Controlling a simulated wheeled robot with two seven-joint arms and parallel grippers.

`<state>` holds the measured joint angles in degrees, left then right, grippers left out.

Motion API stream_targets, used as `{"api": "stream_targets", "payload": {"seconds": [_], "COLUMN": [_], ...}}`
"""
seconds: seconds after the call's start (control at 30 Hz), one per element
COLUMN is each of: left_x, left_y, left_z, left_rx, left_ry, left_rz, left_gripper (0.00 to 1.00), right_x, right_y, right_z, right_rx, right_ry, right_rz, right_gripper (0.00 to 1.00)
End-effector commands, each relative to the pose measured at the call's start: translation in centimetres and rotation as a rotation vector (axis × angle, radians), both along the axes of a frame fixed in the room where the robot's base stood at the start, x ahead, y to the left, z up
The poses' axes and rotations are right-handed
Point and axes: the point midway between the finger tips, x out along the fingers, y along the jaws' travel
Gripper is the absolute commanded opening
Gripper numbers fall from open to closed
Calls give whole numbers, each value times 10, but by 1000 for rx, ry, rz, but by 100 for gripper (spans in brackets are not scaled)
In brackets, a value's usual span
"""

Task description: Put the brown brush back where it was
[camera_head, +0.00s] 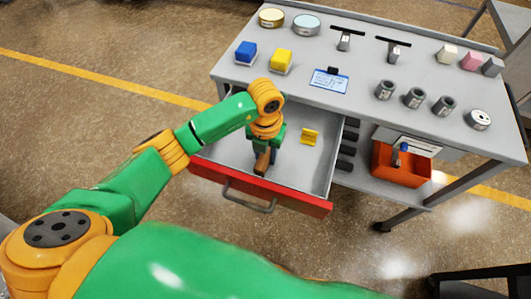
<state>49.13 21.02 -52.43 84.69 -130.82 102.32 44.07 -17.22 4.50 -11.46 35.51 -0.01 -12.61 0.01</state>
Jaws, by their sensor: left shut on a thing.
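My left gripper (265,150) reaches down into the open drawer (304,165) of the grey workbench. It is shut on the brown brush (262,161), which shows as a small brown piece below the fingers, near the drawer's front. Whether the brush touches the drawer floor cannot be told. The fingers are mostly hidden by the wrist. My right gripper does not show.
A yellow item (310,136) lies in the drawer. On the bench top (340,110) stand blue and yellow blocks, round tins, dark cylinders and small cubes. An orange bin (402,171) sits on the lower shelf at right. The drawer's red front (300,204) juts out.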

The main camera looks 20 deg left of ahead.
Motion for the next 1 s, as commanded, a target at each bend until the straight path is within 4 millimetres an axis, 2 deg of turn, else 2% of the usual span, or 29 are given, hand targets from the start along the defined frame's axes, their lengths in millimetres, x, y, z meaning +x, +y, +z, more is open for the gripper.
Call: {"api": "stream_targets", "payload": {"seconds": [0.27,0.3,0.4,0.67,0.77,0.87,1.0], "left_x": [0,0,0,0,1,1,1], "left_y": [0,0,0,0,0,0,0], "left_z": [-4,-3,-2,-1,6,24,61], "left_rx": [0,0,0,0,-1,0,-1], "left_ry": [0,0,0,0,-1,-5,-6], "left_rz": [-1,-1,-1,-1,-1,-2,-2], "left_gripper": [0,45,67,67,67,67,67], "right_x": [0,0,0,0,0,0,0], "right_y": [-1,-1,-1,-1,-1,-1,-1], "right_z": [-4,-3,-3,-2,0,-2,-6], "right_rx": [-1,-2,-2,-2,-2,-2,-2], "right_ry": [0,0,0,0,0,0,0], "right_rz": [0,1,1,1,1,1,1], "right_gripper": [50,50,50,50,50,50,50]}}
